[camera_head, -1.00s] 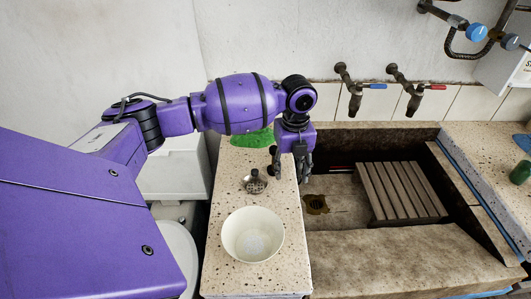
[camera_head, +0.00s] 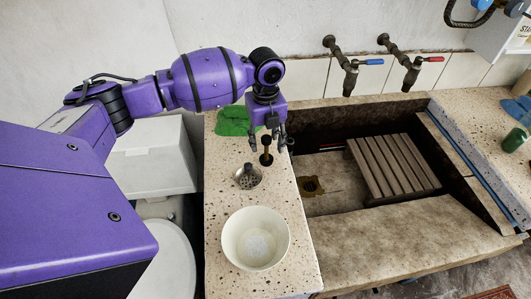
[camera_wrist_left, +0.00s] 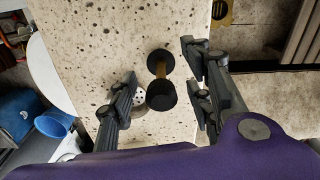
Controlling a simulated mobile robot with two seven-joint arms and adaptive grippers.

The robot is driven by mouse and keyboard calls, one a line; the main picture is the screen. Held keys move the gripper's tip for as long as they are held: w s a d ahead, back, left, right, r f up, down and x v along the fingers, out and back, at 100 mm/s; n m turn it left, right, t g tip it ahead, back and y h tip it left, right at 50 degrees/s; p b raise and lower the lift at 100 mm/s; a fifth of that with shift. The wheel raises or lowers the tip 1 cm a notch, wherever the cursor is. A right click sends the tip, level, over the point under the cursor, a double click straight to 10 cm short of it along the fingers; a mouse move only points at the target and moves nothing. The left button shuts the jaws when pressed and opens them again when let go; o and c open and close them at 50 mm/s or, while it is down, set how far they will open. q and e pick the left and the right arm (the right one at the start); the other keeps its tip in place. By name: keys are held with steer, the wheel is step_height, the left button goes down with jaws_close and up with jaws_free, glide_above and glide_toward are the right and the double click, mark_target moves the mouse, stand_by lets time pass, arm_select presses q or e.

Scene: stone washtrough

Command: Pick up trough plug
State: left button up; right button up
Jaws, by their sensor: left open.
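The trough plug (camera_head: 267,158), a dark piece with a brass stem and a black knob, stands on the speckled stone counter left of the trough. My left gripper (camera_head: 268,140) is open and points down above the counter, with its fingers on either side of the plug. In the left wrist view the plug (camera_wrist_left: 160,94) shows knob towards the camera, between the open fingers of the left gripper (camera_wrist_left: 160,70), with gaps on both sides. My right gripper is in neither view.
A metal strainer (camera_head: 248,177) lies close beside the plug, and a white bowl (camera_head: 255,238) stands nearer on the counter. A green cloth (camera_head: 231,122) lies behind. The trough (camera_head: 365,218) with a slatted rack (camera_head: 392,166) is to the right, below two taps.

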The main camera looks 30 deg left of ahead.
mark_target(264, 158)
arm_select(q)
steer(key=f, duration=0.3)
steer(key=s+f, duration=0.1)
steer(key=f, duration=0.1)
steer(key=shift+f, duration=0.3)
jaws_close()
